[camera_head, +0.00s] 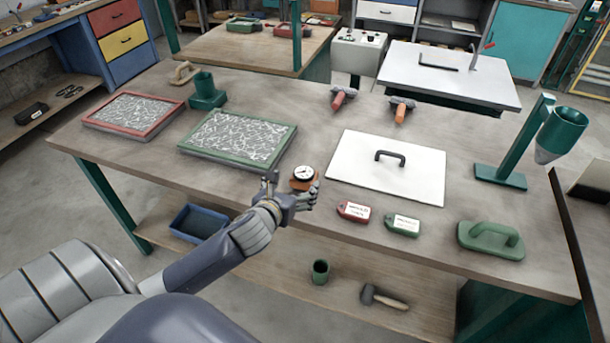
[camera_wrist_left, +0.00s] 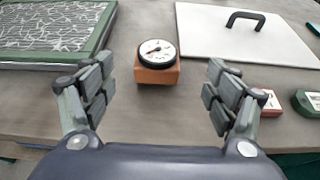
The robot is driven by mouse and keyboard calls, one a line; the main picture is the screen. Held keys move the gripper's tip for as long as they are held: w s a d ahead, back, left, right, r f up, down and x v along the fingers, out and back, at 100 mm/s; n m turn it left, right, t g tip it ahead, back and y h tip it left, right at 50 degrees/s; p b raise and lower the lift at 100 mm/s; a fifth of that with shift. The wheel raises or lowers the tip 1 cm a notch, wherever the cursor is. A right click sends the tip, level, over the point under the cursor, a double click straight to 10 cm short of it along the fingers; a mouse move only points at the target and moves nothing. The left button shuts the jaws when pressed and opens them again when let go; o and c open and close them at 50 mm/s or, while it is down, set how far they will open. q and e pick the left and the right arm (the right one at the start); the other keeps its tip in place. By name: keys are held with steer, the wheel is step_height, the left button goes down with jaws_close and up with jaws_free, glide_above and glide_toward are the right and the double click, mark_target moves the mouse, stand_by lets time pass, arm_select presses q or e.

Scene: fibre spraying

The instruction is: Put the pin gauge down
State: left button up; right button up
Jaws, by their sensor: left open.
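The pin gauge (camera_head: 304,174) is a round white dial with a dark rim on an orange block. It stands on the table between the green-framed tray and the white board. In the left wrist view the gauge (camera_wrist_left: 157,56) sits upright just beyond and between my fingertips, apart from both fingers. My left gripper (camera_head: 291,190) is open and empty at the table's front edge, and its spread fingers also show in the left wrist view (camera_wrist_left: 157,88). My right gripper is in neither view.
The green-framed tray (camera_head: 287,149) lies left of the gauge and the white board (camera_head: 425,163) right of it. Red (camera_head: 353,212) and green (camera_head: 403,225) tags lie near the front edge. A green trowel (camera_head: 491,239) and funnel stand (camera_head: 500,177) are at the right.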

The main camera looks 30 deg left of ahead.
mark_target(304, 175)
arm_select(q)
steer(key=x, duration=0.3)
steer(key=shift+w+a+f, duration=0.1)
steer(key=shift+w+a, duration=0.1)
steer(key=shift+w, duration=0.05)
steer(key=shift+w+f, duration=0.2)
steer(key=shift+w, duration=0.25)
steer(key=shift+w+a+f+p, duration=0.2)
steer(key=shift+w+f+p, duration=0.05)
steer(key=shift+w+p, duration=0.1)
steer(key=shift+f+p+x, duration=0.15)
steer(key=shift+p+x, duration=0.05)
steer(key=shift+x, duration=0.9)
steer(key=shift+f+p+x, duration=0.15)
steer(key=shift+x, duration=0.9)
steer(key=shift+s, duration=0.1)
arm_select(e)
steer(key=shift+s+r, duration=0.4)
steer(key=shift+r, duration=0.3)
arm_select(q)
steer(key=c, duration=1.3)
steer(key=shift+r, duration=0.1)
steer(key=shift+c, duration=0.6)
steer(key=shift+r, duration=0.1)
